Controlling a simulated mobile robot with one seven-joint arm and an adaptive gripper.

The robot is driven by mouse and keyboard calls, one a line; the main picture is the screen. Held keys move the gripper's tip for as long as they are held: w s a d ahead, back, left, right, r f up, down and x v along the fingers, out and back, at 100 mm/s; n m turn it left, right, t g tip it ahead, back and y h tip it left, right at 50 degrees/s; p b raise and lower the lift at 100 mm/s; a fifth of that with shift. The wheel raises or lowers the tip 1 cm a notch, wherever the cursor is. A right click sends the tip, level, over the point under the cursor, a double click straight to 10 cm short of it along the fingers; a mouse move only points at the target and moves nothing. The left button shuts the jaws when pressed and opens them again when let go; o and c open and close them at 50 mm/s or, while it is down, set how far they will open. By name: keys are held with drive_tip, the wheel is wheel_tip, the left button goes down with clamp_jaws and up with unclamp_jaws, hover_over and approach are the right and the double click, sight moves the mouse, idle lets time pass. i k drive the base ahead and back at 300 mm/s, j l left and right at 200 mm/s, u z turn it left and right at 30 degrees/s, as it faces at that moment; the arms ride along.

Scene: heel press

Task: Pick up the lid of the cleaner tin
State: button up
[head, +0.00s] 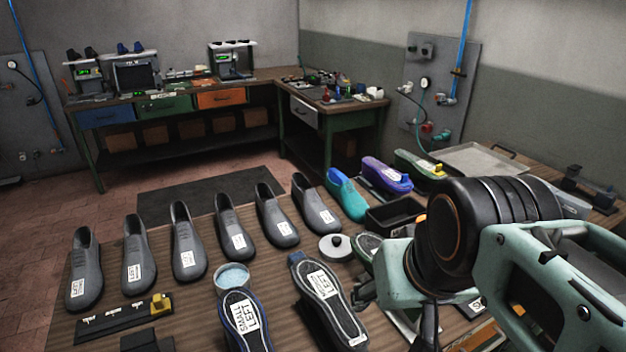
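A round grey lid (335,247) with a dark knob on top lies on the wooden table in the head view, just beyond the sole marked LEFT. The cleaner tin (232,278) stands open to its left, with pale blue contents showing. My gripper (396,312) is at the right, nearer the camera than the lid and apart from it. My arm link hides much of the gripper, so its opening and anything between its fingers are unclear.
Several grey shoe lasts (188,240) stand in a row along the table's far side. Two dark soles (330,300) (246,322) lie in front of the tin and lid. A black tray (394,214) and coloured lasts (346,194) are behind the lid, to the right.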

sight(334, 248)
drive_tip(key=i+l+u, duration=0.2)
drive_tip(key=l, duration=0.4)
drive_tip(key=l+u, duration=0.15)
drive_tip(key=l, duration=0.45)
drive_tip(key=k+j+u, duration=0.25)
drive_tip(key=k+u, duration=0.25)
drive_tip(key=i+l+z, duration=0.3)
drive_tip(key=i+z, duration=0.2)
